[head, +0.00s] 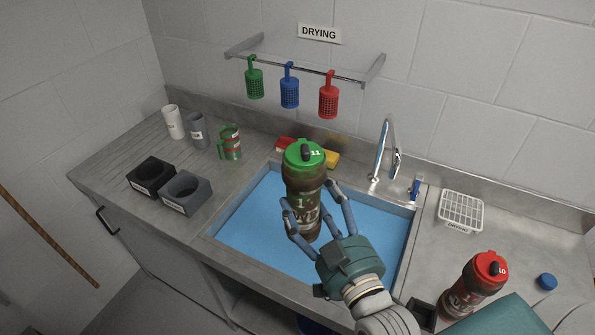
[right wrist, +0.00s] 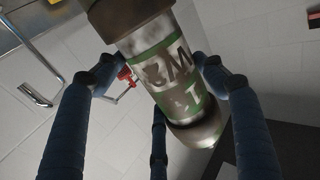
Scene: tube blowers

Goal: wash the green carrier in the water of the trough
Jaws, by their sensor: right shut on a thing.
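The green carrier (head: 303,190) has a green lid marked 11 and a clear body with brown dirt on it. My right gripper (head: 318,205) is shut on its body and holds it roughly upright over the trough (head: 218,222). In the right wrist view the carrier (right wrist: 180,85) sits between my blue fingers, with brown smears over its lettering and green bands. Blue water (head: 260,225) fills the trough. I cannot tell whether the carrier's lower end touches the water. My left gripper is not in view.
A tap (head: 385,150) stands at the trough's back right. Red and yellow sponges (head: 332,158) lie behind the carrier. A red-lidded carrier (head: 470,288) stands at the front right, near a white basket (head: 461,212). Dark holders (head: 185,192) stand left; green, blue and red baskets hang above.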

